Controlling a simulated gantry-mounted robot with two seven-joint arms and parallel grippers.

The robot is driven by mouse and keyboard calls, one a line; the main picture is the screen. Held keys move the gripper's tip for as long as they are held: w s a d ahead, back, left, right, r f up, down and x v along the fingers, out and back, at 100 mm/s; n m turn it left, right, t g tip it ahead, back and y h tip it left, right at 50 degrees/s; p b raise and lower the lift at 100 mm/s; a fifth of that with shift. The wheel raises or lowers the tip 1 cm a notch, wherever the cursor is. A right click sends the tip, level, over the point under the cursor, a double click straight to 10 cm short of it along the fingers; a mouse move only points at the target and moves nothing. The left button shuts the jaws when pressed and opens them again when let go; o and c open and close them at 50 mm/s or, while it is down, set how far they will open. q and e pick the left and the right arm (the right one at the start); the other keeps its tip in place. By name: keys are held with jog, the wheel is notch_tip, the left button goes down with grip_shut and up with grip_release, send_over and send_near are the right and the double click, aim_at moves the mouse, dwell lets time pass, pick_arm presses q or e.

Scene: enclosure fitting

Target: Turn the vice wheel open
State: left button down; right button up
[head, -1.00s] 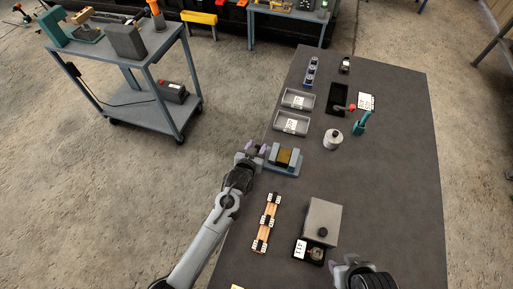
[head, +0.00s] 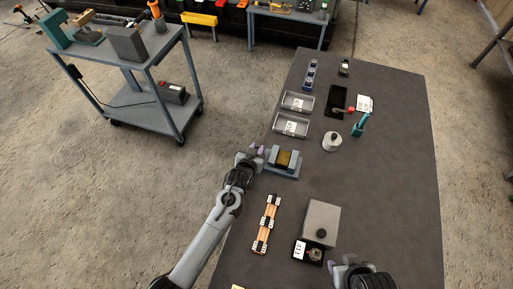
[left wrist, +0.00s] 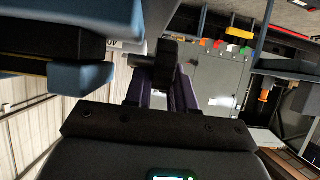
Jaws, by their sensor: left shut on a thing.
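The vice (head: 283,162) is blue-grey with a brown-yellow block between its jaws. It sits at the left edge of the dark table, and its blue body also shows in the left wrist view (left wrist: 82,77). The dark vice wheel (left wrist: 167,65) is at the vice's left end. My left gripper (head: 257,152) is at that end, its purple fingers (left wrist: 162,92) shut on the wheel in the left wrist view. The wheel is mostly hidden by the gripper in the head view. My right gripper (head: 352,266) is at the bottom right, its fingers too unclear to read.
A wooden strip with white-and-black clips (head: 267,224) and a grey box (head: 321,219) lie nearer on the table (head: 385,190). Two grey trays (head: 290,125), a white round part (head: 332,141) and a teal tool (head: 360,125) lie beyond the vice. The table's right side is clear.

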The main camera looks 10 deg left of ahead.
pick_arm(q)
jog(key=g+p, duration=0.2)
jog(key=p, duration=0.2)
jog(key=shift+w+d+r+g+y, duration=0.1)
jog(key=shift+w+r+g+y, duration=0.2)
jog(key=shift+g, duration=0.1)
jog(key=shift+w+f+g+p, duration=0.15)
jog(key=shift+f+g+p, duration=0.1)
jog(key=shift+g+p, duration=0.55)
jog(key=shift+f+g+y, duration=0.15)
jog(key=shift+g+y, duration=0.15)
jog(key=shift+g, duration=0.5)
jog(key=c, duration=1)
grip_release()
jog(key=shift+c, duration=0.2)
jog(key=shift+f, duration=0.1)
